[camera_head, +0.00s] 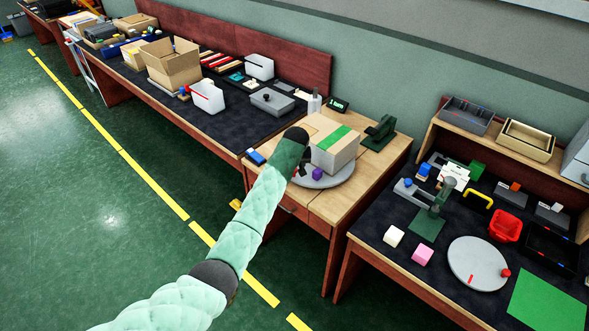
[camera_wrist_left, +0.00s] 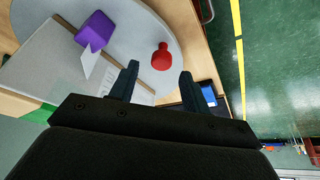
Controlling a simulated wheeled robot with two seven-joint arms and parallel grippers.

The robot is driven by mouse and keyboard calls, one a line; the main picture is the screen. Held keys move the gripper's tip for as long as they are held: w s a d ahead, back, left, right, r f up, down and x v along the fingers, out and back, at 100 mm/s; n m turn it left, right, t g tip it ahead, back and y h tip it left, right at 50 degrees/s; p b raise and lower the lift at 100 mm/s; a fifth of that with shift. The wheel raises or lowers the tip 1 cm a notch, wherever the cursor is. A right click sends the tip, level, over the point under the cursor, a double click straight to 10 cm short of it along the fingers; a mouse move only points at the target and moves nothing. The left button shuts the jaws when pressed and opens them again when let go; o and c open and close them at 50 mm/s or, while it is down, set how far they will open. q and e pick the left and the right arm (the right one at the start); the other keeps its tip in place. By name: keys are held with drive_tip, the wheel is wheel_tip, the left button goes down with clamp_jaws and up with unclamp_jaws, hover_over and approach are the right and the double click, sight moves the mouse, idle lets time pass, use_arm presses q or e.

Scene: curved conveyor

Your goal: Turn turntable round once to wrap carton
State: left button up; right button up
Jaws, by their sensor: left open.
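The grey turntable (camera_head: 335,181) stands on the wooden table, and its disc (camera_wrist_left: 145,20) fills the upper wrist view. The carton (camera_head: 332,150), with a green strip on top, sits on it; its side (camera_wrist_left: 45,65) shows at left in the wrist view. A purple cube (camera_head: 317,173) lies on the disc beside the carton, also in the wrist view (camera_wrist_left: 95,31). A red knob (camera_wrist_left: 162,57) stands near the disc's rim, hidden in the head view. My left gripper (camera_wrist_left: 158,85) is open and empty, the knob just beyond and between its fingertips. My right gripper is not in view.
A green tape dispenser (camera_head: 379,132) stands behind the carton. A blue item (camera_head: 255,157) lies at the table's left edge. The right bench holds another grey disc (camera_head: 478,258) with a red knob, and a red bin (camera_head: 506,228).

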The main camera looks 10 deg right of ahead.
use_arm(q)
drive_tip(key=shift+b+v, duration=0.55)
drive_tip(key=shift+v, duration=1.8)
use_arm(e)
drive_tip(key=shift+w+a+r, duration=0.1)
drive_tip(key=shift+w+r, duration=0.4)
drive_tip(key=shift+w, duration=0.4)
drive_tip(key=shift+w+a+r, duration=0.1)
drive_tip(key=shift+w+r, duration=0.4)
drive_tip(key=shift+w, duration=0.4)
